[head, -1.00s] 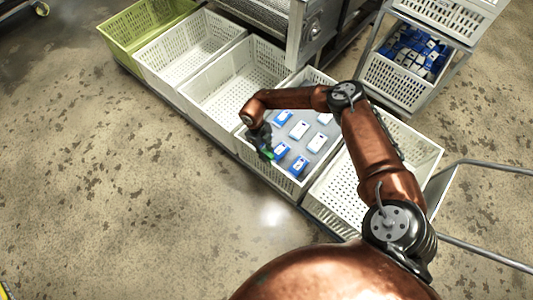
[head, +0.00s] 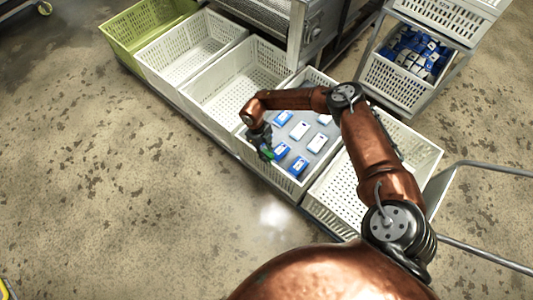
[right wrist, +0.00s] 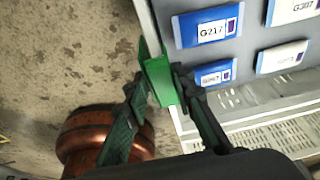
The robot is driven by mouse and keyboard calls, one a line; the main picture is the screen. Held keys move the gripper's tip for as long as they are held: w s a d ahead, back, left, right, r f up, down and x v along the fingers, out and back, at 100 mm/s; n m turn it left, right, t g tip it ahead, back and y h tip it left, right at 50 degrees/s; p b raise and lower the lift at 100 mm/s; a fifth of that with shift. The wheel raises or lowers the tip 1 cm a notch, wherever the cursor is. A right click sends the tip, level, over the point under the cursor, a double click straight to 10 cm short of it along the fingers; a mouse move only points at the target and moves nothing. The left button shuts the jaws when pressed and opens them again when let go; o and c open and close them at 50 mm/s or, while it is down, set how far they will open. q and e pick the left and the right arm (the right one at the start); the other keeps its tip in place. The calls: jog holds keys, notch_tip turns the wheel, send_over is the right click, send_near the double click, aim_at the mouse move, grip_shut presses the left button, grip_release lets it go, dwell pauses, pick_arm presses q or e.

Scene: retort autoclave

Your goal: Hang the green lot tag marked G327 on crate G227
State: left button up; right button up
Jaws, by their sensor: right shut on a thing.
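My right gripper (head: 265,148) is shut on a green lot tag (right wrist: 157,75), which shows small in the head view (head: 268,154). The tag is at the near-left wall of a white crate (head: 280,182) that holds blue and white packs. The tag's marking is not readable, and no G227 crate mark is legible. My left gripper is not in view.
The packs, one marked G217 (right wrist: 209,25), lie flat on a grey surface in the crate. White crates stand on both sides (head: 205,85) (head: 335,200), with a green crate (head: 125,40) at the far left. A rack (head: 375,85) stands behind. The floor in front is clear.

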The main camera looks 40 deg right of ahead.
jog(key=shift+f+b, duration=0.55)
jog(key=shift+f, duration=1)
dwell(0.4)
jog(key=o, duration=0.7)
jog(key=v, duration=1.2)
